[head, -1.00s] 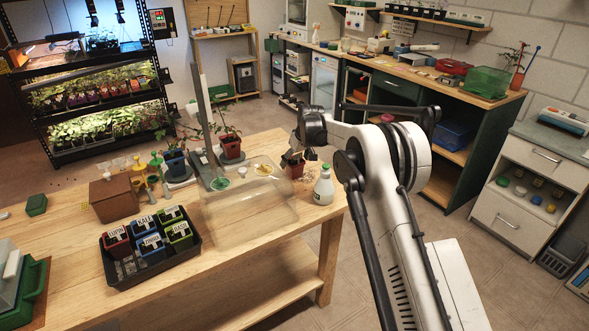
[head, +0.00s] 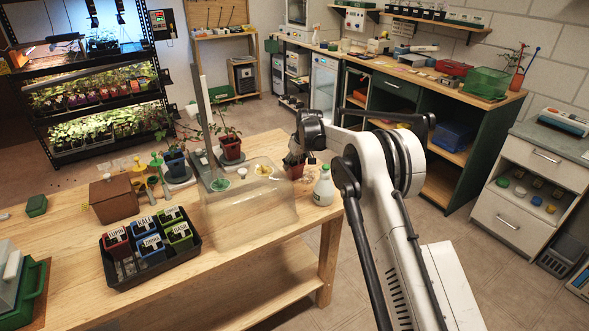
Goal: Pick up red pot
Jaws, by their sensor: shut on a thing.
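A small red pot (head: 295,172) stands on the wooden table near its right end, between a clear plastic cover and a white bottle. My gripper (head: 294,158) reaches down from the upper right and is shut at the pot's top. The fingers are small and dark here, and they hide part of the pot's rim. Whether the pot's base touches the table is hard to tell. Another red pot (head: 231,148) with a leafy plant stands farther back. A dark red labelled pot (head: 117,244) sits in the black tray (head: 160,275) at the front left.
The clear cover (head: 250,215) is just left of my gripper. The white bottle (head: 324,187) is close on the right. A tall upright post (head: 206,110), a blue pot (head: 176,164) and a brown box (head: 114,200) stand farther left. The table's front right is mostly clear.

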